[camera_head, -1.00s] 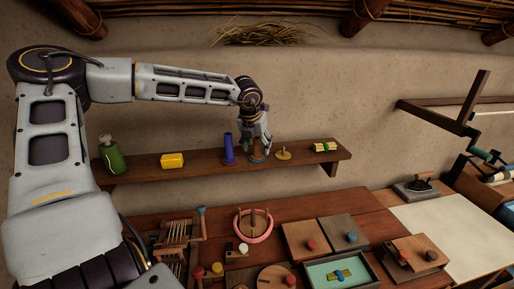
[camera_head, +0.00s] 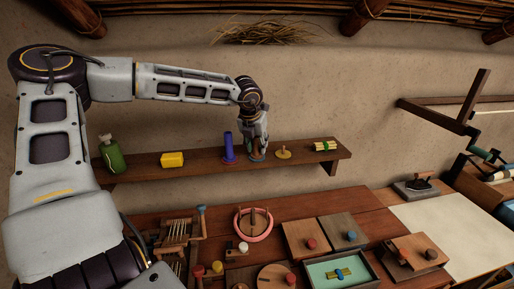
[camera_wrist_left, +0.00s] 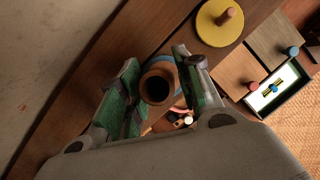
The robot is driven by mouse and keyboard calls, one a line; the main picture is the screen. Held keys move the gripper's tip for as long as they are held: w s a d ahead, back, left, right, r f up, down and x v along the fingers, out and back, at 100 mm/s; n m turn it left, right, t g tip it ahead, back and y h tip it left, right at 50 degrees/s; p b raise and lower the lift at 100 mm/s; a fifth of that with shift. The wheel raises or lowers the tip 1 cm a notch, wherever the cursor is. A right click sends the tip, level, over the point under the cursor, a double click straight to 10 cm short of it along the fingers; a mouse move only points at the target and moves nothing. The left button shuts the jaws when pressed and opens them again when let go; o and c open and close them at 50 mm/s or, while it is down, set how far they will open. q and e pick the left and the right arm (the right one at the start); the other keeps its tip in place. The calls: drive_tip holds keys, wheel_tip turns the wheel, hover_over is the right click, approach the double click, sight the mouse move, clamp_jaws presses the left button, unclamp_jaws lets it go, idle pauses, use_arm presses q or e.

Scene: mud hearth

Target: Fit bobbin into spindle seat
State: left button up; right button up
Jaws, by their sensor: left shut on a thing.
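My left gripper (camera_head: 256,143) is at the wall shelf, pointing down. In the left wrist view its green-padded fingers (camera_wrist_left: 157,92) are on either side of a brown hollow bobbin (camera_wrist_left: 158,71) with a dark open bore, and it is shut on it. A blue disc (camera_head: 257,158) lies under the bobbin; its edge also shows in the wrist view (camera_wrist_left: 182,98). Whether the bobbin rests fully on the disc is hidden. To the right is a yellow disc with an upright peg (camera_head: 283,154). To the left stands a purple-blue tube with a wider foot (camera_head: 228,148). My right gripper is not in view.
The shelf (camera_head: 205,165) also holds a green bottle (camera_head: 112,156), a yellow block (camera_head: 172,160) and a yellow-green bundle (camera_head: 325,145). The purple-blue tube stands close beside my left gripper. Below is a workbench (camera_head: 300,205) with boards, a pink ring (camera_head: 241,229) and a teal-lined tray (camera_head: 370,284).

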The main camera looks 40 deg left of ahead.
use_arm(q)
drive_tip(key=shift+r, duration=0.1)
drive_tip(key=shift+r, duration=0.5)
wheel_tip(320, 180, up, 9)
drive_tip(key=b, duration=0.1)
idle(0.3)
drive_tip(key=shift+f, duration=0.1)
